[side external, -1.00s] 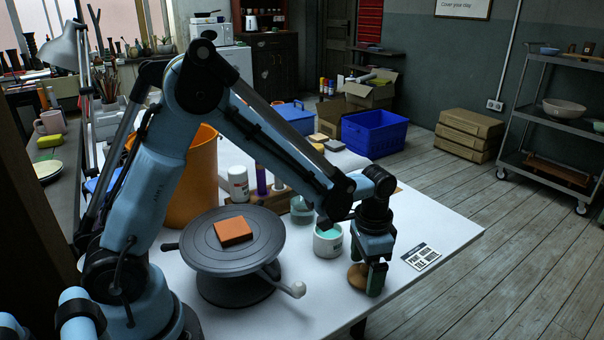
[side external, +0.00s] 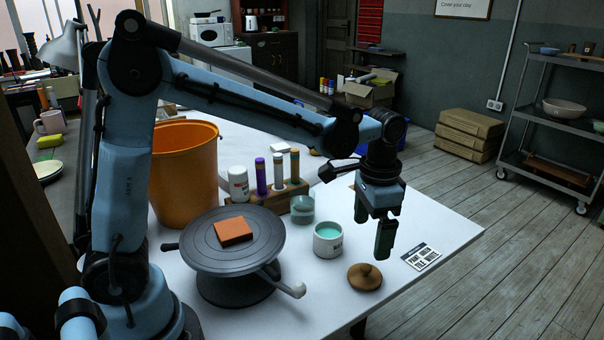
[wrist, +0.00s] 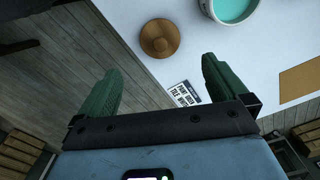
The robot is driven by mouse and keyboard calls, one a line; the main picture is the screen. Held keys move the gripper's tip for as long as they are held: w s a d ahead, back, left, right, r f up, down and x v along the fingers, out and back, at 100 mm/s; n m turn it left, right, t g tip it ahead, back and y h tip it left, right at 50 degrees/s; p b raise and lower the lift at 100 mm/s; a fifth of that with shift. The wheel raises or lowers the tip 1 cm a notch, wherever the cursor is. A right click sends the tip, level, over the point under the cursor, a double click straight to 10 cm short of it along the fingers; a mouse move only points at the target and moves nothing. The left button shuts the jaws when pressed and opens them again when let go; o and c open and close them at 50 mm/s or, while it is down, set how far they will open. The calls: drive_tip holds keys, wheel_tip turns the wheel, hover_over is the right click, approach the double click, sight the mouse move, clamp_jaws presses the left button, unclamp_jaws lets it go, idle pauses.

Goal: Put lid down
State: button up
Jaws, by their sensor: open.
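The lid (side external: 365,276) is a round brown wooden disc with a small knob. It lies knob up on the white table, in front of the white pot of teal glaze (side external: 328,239), and nothing holds it. In the wrist view the lid (wrist: 160,38) lies beyond and between the fingers, clear of them. My gripper (side external: 385,240) hangs above the table, behind and right of the lid in the side view. Its green fingers (wrist: 158,88) are apart with nothing between them.
A printed card (side external: 421,257) lies right of the lid near the table edge. A banding wheel (side external: 233,254) with an orange tile (side external: 233,231) stands to the left. A rack of bottles (side external: 277,186) and an orange bucket (side external: 184,175) stand behind.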

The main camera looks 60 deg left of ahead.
drive_tip(key=s+a+r+n+t, duration=0.3)
drive_tip(key=s+a+t, duration=0.3)
drive_tip(key=s, duration=0.5)
drive_tip(key=shift+n+t, duration=0.6)
drive_tip(key=shift+n, duration=0.2)
